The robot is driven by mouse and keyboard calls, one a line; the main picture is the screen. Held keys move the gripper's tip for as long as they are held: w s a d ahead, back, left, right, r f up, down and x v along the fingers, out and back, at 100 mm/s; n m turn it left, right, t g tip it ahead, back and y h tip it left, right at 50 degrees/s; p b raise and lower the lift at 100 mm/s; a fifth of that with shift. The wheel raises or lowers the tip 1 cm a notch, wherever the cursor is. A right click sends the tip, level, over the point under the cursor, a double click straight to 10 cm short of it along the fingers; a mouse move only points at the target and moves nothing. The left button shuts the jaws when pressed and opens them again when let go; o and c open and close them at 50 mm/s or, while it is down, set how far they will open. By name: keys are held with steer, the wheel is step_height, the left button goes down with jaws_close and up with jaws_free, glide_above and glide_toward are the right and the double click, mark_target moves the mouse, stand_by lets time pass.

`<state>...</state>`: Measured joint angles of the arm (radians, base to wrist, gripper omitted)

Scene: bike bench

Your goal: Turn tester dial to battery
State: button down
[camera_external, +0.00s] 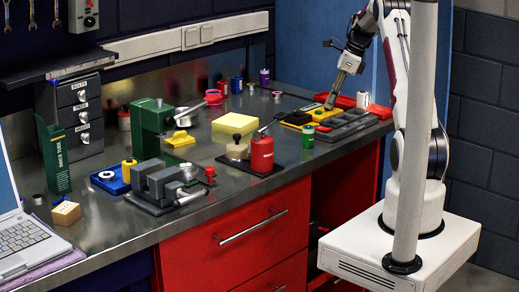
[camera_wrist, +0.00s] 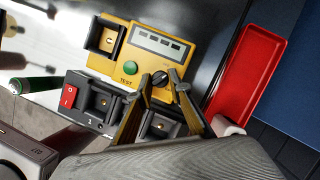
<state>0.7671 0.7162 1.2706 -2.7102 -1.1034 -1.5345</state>
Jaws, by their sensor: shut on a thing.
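The yellow tester (camera_wrist: 128,50) has a row of small display windows, a green TEST button (camera_wrist: 129,68) and a black dial (camera_wrist: 158,79). In the external view the tester (camera_external: 297,118) sits at the far right part of the bench. My gripper (camera_wrist: 163,83) points down at the tester, with its fingertips on either side of the dial and closed on it. In the external view my gripper (camera_external: 331,103) is just above the tester. The dial's pointer and its setting marks are too small or hidden to read.
A black charger block (camera_wrist: 100,103) with a red switch (camera_wrist: 69,96) adjoins the tester's near side. A red tray (camera_wrist: 249,72) lies to the right. A green battery (camera_external: 308,135) stands in front, and a red can (camera_external: 262,153) with a lever stands further left.

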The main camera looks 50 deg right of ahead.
steer(key=m, duration=0.2)
steer(key=m+h, duration=0.1)
steer(key=shift+s+a+m+t, duration=0.1)
steer(key=shift+a+m+t, duration=0.1)
steer(key=shift+m+t, duration=0.15)
steer(key=shift+a+m+h, duration=0.1)
steer(key=shift+m+h, duration=0.9)
steer(key=shift+m, duration=1.05)
steer(key=c, duration=1.9)
jaws_free()
steer(key=shift+v, duration=6.05)
steer(key=shift+a, duration=0.1)
